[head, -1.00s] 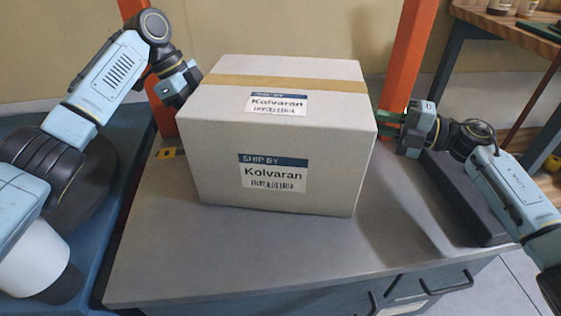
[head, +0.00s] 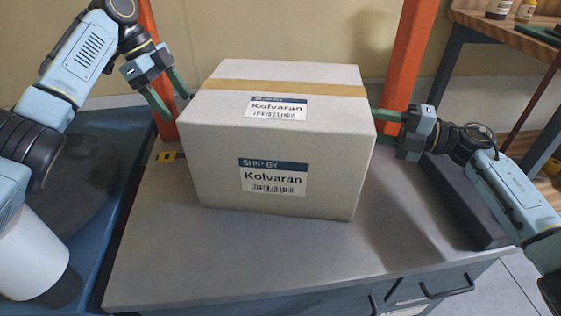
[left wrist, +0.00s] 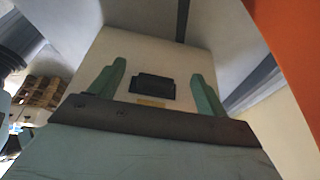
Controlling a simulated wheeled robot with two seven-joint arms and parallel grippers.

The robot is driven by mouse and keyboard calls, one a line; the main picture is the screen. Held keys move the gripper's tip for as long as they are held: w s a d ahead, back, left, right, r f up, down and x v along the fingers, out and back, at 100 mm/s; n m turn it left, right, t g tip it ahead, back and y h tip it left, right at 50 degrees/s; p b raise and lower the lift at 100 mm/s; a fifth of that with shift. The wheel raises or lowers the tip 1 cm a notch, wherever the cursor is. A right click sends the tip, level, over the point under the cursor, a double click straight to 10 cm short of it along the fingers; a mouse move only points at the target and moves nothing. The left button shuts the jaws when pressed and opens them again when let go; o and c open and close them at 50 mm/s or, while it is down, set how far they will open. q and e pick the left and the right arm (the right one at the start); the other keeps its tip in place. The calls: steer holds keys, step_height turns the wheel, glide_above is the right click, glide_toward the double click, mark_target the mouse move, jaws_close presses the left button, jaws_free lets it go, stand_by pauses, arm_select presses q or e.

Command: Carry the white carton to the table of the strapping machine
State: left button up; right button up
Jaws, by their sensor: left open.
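The white carton (head: 215,165) stands upright on the grey table (head: 250,260), between two orange posts. Brown tape runs across its top, and "Kolvaran" labels show on its top and front. My left gripper (head: 176,100) is open and empty, just off the carton's upper left edge. Its two green fingers (left wrist: 158,82) stand well apart in the left wrist view, with nothing between them. My right gripper (head: 388,114) is at the carton's right side, a green finger reaching to or close to it. Whether that finger touches, and how far its jaws are apart, I cannot tell.
The orange posts (head: 408,60) rise behind the table, left and right of the carton. A wooden shelf (head: 500,25) with bottles stands at the upper right. Drawers with handles (head: 447,288) are below the table's front edge. The tabletop before the carton is clear.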

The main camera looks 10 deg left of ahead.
arm_select(q)
steer(key=a, duration=0.8)
steer(key=shift+a, duration=0.15)
arm_select(e)
steer(key=v, duration=1.2)
